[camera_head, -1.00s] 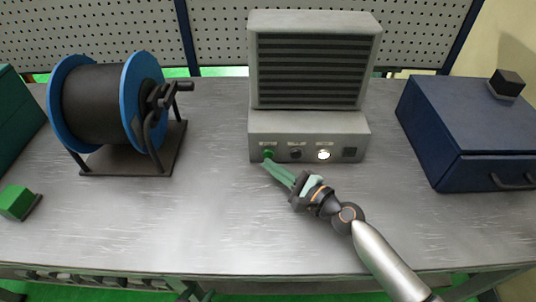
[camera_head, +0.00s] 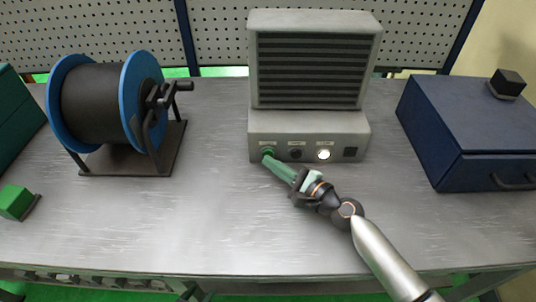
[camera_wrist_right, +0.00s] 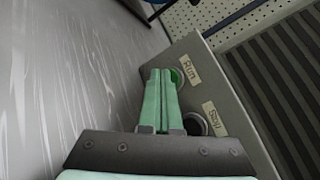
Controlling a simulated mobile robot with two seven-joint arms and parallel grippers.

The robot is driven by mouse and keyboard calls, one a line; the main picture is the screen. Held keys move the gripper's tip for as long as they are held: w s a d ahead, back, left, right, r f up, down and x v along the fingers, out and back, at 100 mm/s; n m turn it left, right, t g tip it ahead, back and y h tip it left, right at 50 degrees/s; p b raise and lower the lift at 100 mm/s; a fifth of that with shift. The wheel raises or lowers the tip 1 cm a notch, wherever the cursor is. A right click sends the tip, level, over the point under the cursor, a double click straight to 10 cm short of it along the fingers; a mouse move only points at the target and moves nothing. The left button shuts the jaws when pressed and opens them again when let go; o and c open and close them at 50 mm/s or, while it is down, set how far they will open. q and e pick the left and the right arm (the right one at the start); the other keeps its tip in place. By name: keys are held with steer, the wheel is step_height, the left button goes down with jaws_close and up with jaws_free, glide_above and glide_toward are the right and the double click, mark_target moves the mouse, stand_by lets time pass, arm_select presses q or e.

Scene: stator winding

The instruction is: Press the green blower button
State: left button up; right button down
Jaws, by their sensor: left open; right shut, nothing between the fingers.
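The green blower button (camera_head: 268,152) is at the left end of the front panel of the grey blower (camera_head: 315,90). My right gripper (camera_head: 267,158) is shut and empty, its green fingertips right at the button's lower edge. In the right wrist view the closed fingertips (camera_wrist_right: 162,72) lie against the panel beside the green button (camera_wrist_right: 177,75), which is labelled "Run" and partly hidden by them. I cannot tell whether the button is pressed in. My left gripper is not in view.
A dark knob (camera_head: 295,153) and a lit white button (camera_head: 324,154) sit to the right on the panel. A blue-flanged spool (camera_head: 105,105) stands at left, a navy box (camera_head: 465,130) at right. The front middle of the table (camera_head: 190,225) is clear.

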steer(key=shift+w, duration=0.15)
stand_by(0.4)
steer(key=shift+s, duration=0.8)
steer(key=shift+p, duration=0.3)
steer(key=shift+s, duration=0.65)
steer(key=shift+s+p, duration=0.6)
steer(key=shift+s, duration=1.3)
